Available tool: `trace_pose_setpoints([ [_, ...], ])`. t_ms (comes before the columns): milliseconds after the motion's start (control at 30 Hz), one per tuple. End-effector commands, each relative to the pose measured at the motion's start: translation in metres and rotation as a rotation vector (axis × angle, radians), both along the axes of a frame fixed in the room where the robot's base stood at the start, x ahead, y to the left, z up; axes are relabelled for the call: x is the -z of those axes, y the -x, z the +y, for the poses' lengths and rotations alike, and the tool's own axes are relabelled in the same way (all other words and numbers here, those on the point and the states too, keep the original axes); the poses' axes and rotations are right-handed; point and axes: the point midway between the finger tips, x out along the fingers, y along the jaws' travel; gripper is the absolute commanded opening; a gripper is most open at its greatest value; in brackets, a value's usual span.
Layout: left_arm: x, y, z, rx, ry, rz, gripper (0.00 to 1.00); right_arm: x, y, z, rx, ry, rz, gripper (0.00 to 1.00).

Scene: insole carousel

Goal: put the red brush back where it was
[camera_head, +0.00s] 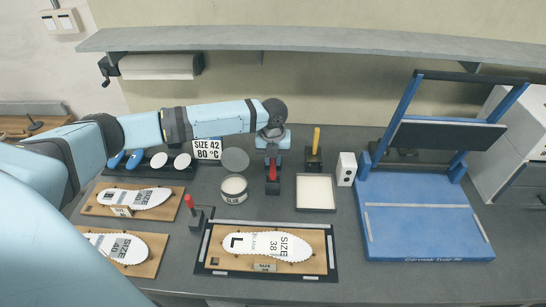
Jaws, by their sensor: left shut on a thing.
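My left gripper (272,157) is shut on the red brush (273,168), pointing down near the middle of the bench. The brush is upright, and only part of its red handle shows below the jaws. A dark block (272,187) shows directly beneath the handle; I cannot tell whether it is a holder or the brush's own head, nor whether the brush is seated. A yellow-handled tool (316,139) stands in a black holder (314,160) just to the right. My right gripper is not in view.
A glue tin (233,188) stands close left of the gripper, and a pale tray (315,191) lies to the right. A framed board (230,270) with an insole is in front. Another red-handled item (189,201) stands front left. A blue press (420,220) is at right.

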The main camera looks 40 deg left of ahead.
Motion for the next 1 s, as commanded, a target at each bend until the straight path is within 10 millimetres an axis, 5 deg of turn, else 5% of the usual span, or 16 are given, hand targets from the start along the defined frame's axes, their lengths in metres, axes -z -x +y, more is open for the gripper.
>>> trace_pose_setpoints([
  [233, 0.002, 0.000, 0.000, 0.000, 0.000, 0.000, 0.00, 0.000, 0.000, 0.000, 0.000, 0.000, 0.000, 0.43],
  [267, 0.003, 0.000, 0.000, 0.000, 0.000, 0.000, 0.23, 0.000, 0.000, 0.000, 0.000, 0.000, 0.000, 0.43],
  [367, 0.003, 0.000, 0.000, 0.000, 0.000, 0.000, 0.46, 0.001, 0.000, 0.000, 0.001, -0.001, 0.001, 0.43],
  [733, -0.003, 0.000, 0.001, 0.000, -0.001, -0.001, 0.46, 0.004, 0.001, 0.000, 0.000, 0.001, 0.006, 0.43],
  [1000, -0.052, -0.001, 0.000, 0.000, 0.000, -0.004, 0.46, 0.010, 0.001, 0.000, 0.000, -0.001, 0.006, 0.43],
])
